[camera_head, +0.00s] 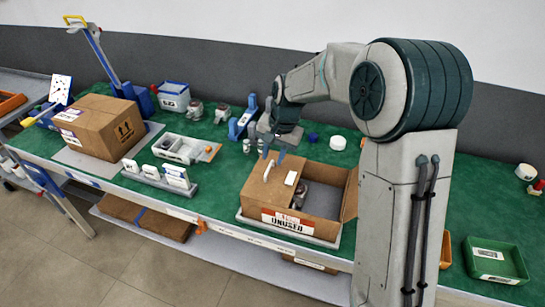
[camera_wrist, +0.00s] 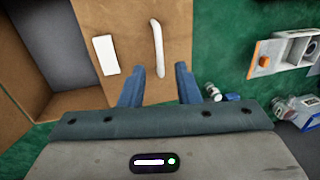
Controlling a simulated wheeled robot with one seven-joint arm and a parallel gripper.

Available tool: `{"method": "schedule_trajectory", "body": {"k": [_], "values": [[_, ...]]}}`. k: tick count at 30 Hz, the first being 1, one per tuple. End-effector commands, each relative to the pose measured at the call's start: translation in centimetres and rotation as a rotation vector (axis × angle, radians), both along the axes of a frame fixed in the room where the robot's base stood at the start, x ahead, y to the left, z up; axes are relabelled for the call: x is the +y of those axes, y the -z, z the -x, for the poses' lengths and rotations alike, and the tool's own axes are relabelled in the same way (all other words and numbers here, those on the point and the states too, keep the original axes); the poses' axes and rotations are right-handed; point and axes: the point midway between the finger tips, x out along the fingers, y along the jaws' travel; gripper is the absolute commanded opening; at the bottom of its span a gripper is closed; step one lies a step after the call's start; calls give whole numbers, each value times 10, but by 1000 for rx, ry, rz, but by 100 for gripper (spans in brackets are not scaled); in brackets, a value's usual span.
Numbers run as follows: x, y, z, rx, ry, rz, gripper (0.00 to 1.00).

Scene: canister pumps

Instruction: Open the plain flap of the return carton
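The brown carton (camera_head: 255,212), with a red and white label reading "UNUSED" on its front, stands at the table's front edge. A brown flap (camera_head: 262,186) covers its left part; the right part is open and shows the inside. The flap carries a white bar handle (camera_head: 268,171) and a white label (camera_head: 290,178). In the wrist view, the flap (camera_wrist: 130,25), handle (camera_wrist: 156,45) and label (camera_wrist: 105,55) also show. My gripper (camera_head: 274,155) is open above the flap's far edge. In the wrist view, the handle's near end appears between the fingers (camera_wrist: 160,69); contact is not visible.
A dark metallic part (camera_head: 299,196) lies inside the carton. A closed carton (camera_head: 97,125) stands at the left. A grey tray of parts (camera_head: 186,149) and a rack of white cards (camera_head: 160,178) lie between. Green table surface (camera_head: 225,175) is clear left of the open carton.

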Motion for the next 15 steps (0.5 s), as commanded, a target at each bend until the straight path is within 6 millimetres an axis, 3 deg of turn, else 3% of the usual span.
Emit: {"method": "schedule_trajectory", "body": {"k": [6, 15], "values": [[4, 18, -1, 1, -1, 0, 29], [5, 20, -1, 0, -1, 0, 29]]}}
